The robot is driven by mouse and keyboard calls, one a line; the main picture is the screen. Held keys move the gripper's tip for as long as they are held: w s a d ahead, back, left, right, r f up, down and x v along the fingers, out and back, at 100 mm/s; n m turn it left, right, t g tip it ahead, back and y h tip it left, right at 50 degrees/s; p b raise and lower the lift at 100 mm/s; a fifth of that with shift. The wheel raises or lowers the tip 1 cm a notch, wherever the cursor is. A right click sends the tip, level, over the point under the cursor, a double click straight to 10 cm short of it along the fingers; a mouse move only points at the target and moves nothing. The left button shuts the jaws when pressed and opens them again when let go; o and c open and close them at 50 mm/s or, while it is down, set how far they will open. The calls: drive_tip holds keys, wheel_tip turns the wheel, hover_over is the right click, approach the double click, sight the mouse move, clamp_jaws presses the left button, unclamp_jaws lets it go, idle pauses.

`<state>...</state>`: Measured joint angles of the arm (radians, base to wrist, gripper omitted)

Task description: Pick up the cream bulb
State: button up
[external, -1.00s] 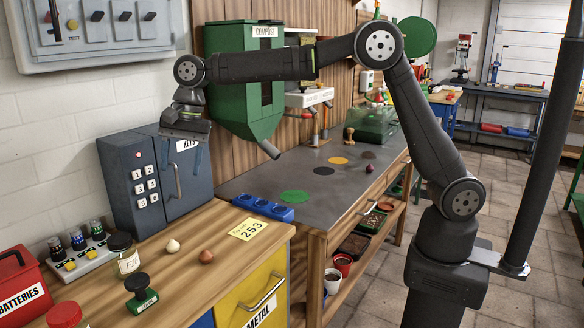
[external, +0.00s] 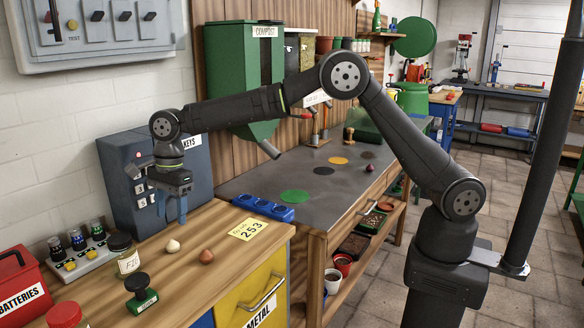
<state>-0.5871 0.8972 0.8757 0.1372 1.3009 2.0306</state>
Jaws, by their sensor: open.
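The cream bulb (external: 173,246) is a small pale, pointed thing on the wooden counter (external: 215,229), left of a brown bulb (external: 206,256). My gripper (external: 170,215) hangs above the counter, pointing down, in front of the grey key safe. It is open and empty, above the cream bulb and apart from it. Its blue-grey fingers partly overlap each other from this side, so the gap between them is hard to see.
A black-handled green stamp (external: 140,293) and a labelled jar (external: 125,254) stand left of the bulbs. The grey key safe (external: 115,187) stands behind. A yellow 253 card (external: 247,229) and a blue three-hole holder (external: 263,207) lie to the right.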

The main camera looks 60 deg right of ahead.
sight(173, 246)
drive_tip(key=f, duration=0.5)
drive_tip(key=a+f, duration=0.1)
drive_tip(key=f, duration=0.2)
drive_tip(key=c, duration=1.1)
drive_tip(key=shift+o, duration=0.2)
drive_tip(key=shift+r, duration=0.15)
